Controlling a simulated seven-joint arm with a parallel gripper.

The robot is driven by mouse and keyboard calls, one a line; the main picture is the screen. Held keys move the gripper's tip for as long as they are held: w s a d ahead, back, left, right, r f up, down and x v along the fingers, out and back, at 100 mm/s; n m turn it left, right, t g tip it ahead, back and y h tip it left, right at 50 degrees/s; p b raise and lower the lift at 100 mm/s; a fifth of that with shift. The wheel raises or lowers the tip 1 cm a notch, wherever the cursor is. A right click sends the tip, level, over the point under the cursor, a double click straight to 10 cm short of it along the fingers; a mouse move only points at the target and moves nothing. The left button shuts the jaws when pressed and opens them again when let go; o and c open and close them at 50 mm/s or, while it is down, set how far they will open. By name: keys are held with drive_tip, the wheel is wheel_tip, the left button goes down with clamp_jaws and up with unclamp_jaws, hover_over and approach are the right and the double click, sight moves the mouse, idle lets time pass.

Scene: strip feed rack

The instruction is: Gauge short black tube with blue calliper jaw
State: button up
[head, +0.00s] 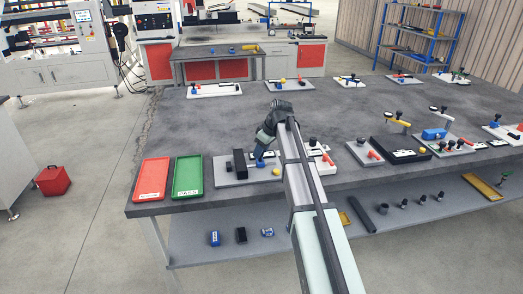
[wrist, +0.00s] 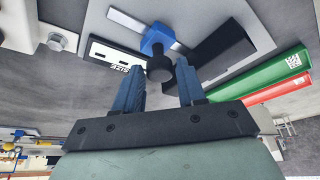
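The calliper (head: 228,179) lies on a grey base plate near the table's front edge. Its blue jaw (head: 260,163) carries a black knob (wrist: 160,70); the jaw also shows in the wrist view (wrist: 157,38). A short black piece (head: 239,164), probably the tube, stands on the plate left of the jaw; it appears as a dark block right of the jaw in the wrist view (wrist: 224,46). My gripper (head: 266,143) is just above the jaw. In the wrist view its two fingers are apart, with the knob between or just beyond their tips; contact cannot be told.
A green tray (head: 188,176) and a red tray (head: 153,178) lie left of the plate. Other gauge fixtures stand to the right, including a grey plate with a red part (head: 366,154). The middle of the table behind my gripper is clear. A lower shelf holds loose parts.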

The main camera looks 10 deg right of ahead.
clamp_jaws()
idle(0.3)
drive_tip(key=shift+a, duration=3.05)
drive_tip(key=shift+o, duration=1.7)
unclamp_jaws()
drive_tip(key=v, duration=1.4)
